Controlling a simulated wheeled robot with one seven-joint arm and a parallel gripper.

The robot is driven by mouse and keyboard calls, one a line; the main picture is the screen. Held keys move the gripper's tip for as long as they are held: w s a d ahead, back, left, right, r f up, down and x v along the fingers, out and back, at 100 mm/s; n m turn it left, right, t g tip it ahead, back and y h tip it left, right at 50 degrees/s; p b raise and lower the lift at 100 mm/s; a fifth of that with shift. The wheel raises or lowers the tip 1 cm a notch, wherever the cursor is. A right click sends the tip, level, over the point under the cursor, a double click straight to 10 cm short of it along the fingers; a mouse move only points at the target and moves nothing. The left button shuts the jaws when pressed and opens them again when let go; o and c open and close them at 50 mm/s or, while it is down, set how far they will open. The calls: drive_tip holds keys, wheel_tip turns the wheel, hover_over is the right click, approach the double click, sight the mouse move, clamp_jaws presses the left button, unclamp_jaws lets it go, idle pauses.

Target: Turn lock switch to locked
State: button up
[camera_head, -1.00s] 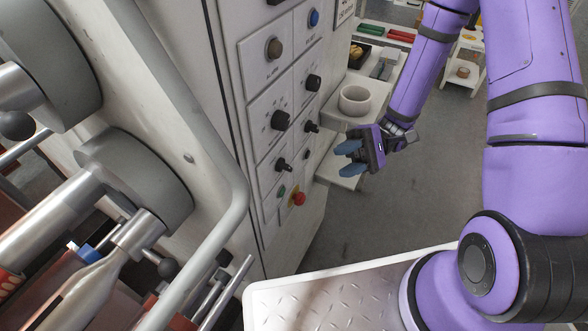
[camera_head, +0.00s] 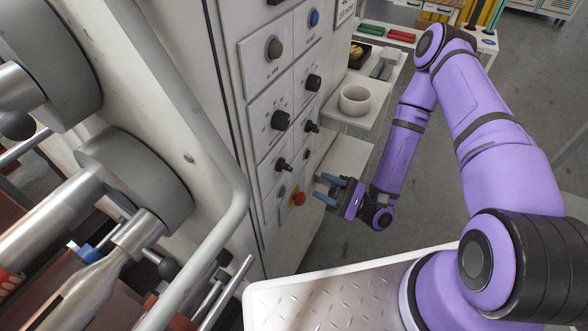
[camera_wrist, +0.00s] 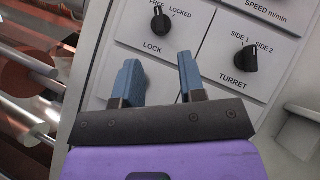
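The lock switch (camera_wrist: 159,20) is a black knob on a white panel in the wrist view, with FREE and LOCKED printed above it and LOCK below. Its pointer looks turned up towards FREE. In the head view the lock switch (camera_head: 283,164) is in the left column of the control panel. My gripper (camera_head: 324,188) is open and empty, to the right of the switch and lower, its fingers pointing at the panel. In the wrist view my gripper (camera_wrist: 158,74) has its two blue fingers apart below the LOCK label. The fingers are not touching the switch.
The turret knob (camera_wrist: 238,56) is to the right of the lock switch. A red emergency button (camera_head: 298,198) is lower on the panel. A shelf with a white cup (camera_head: 355,99) juts out beyond. A bent grey rail (camera_head: 232,190) runs at the left.

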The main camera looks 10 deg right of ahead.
sight(291, 171)
drive_tip(key=shift+g, duration=0.3)
drive_tip(key=x, duration=0.9)
drive_tip(key=shift+a+r, duration=0.1)
drive_tip(key=shift+r, duration=0.05)
drive_tip(key=c, duration=0.6)
drive_tip(key=shift+o, duration=0.2)
